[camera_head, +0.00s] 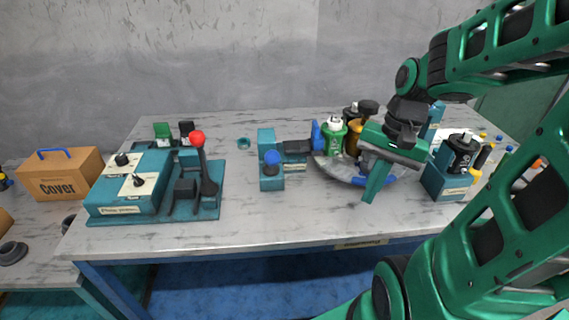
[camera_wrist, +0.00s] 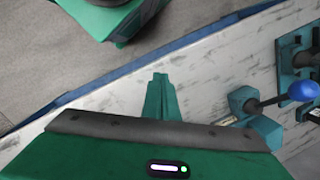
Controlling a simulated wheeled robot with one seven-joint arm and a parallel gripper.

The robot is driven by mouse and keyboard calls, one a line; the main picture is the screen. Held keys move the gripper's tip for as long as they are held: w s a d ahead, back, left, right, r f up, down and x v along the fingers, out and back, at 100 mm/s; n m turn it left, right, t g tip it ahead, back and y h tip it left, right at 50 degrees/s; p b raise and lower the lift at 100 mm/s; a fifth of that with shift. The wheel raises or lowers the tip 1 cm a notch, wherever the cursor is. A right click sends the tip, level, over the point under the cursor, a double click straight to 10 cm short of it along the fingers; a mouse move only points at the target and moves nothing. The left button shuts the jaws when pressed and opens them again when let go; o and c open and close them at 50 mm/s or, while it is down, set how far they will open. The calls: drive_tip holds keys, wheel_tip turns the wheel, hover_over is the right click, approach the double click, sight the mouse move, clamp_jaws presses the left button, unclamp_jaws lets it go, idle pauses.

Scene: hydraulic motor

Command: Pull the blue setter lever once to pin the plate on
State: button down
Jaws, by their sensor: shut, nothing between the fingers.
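The blue-knobbed lever (camera_head: 271,159) stands on a small teal fixture (camera_head: 271,183) near the middle of the table. The wrist view shows its round blue knob (camera_wrist: 303,90) on a thin rod, beside a teal block (camera_wrist: 264,130) at the right. My gripper (camera_head: 369,198) is shut and empty, pointing down over the front of the table to the right of the lever and apart from it. Its closed fingers (camera_wrist: 160,76) show in the wrist view. I cannot make out the plate clearly.
A teal station with a red-knobbed lever (camera_head: 198,138) stands at the left. A round tray (camera_head: 346,177) with bottles sits behind my gripper, and a teal holder (camera_head: 437,184) stands to its right. A cardboard box (camera_head: 60,177) is at far left. The table front before the lever is clear.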

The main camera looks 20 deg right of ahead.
sight(272, 162)
drive_tip(key=w+a+r+m+t+y, duration=0.1)
drive_tip(key=w+a+m+y, duration=0.1)
drive_tip(key=w+m+y, duration=0.4)
drive_tip(key=w+a+m+t+y, duration=0.1)
drive_tip(key=w+a+m+y, duration=0.25)
drive_tip(key=w+m, duration=0.35)
drive_tip(key=x, duration=1)
drive_tip(key=shift+y, duration=0.35)
drive_tip(key=shift+w+r, duration=0.2)
drive_tip(key=shift+r, duration=0.55)
drive_tip(key=shift+w+r, duration=0.2)
drive_tip(key=shift+r, duration=0.6)
drive_tip(key=shift+w+r, duration=0.15)
drive_tip(key=shift+r, duration=0.6)
drive_tip(key=shift+a, duration=0.1)
